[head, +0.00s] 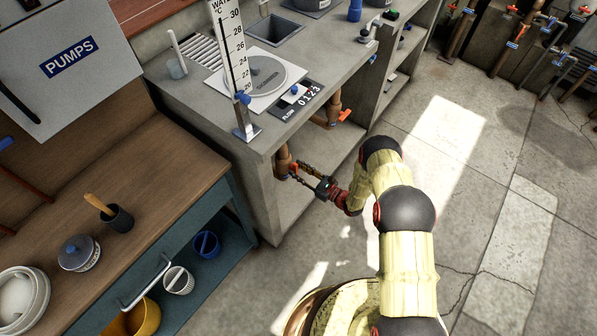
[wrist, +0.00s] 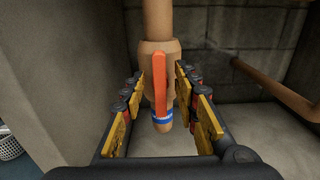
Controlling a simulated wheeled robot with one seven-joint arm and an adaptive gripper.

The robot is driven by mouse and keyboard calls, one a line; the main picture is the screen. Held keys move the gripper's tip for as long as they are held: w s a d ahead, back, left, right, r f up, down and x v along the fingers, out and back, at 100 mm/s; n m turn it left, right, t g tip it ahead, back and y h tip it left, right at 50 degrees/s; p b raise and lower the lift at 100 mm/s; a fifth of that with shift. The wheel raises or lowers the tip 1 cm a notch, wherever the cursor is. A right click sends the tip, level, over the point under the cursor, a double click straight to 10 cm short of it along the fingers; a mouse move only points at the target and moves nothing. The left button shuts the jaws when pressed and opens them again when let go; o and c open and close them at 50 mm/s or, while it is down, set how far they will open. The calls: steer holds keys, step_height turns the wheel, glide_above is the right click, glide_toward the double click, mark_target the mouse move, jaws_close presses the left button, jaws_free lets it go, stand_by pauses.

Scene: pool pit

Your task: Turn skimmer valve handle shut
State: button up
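The valve has an orange-red lever handle (wrist: 158,85) on a tan pipe fitting (wrist: 146,62) with a blue band at its lower end. In the wrist view the handle lies roughly lengthwise along the upright pipe. In the head view this valve (head: 283,162) is under the counter's front edge, mostly shaded. My gripper (wrist: 159,78) is open, with one finger on each side of the valve and visible gaps to the handle. In the head view my gripper (head: 300,172) reaches in beneath the counter from the right.
A second valve with an orange handle (head: 345,115) sits on a pipe to the right. The concrete counter (head: 200,100) overhangs above, and its side wall (wrist: 55,70) stands close on the left. Another pipe (wrist: 270,85) runs at the right. Open floor (head: 480,200) lies right.

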steer(key=c, duration=0.8)
steer(key=shift+m, duration=0.3)
steer(key=m, duration=1.1)
steer(key=f+m, duration=0.1)
steer(key=m, duration=0.5)
steer(key=shift+w+d, duration=0.3)
steer(key=shift+w, duration=0.1)
steer(key=shift+m, duration=0.3)
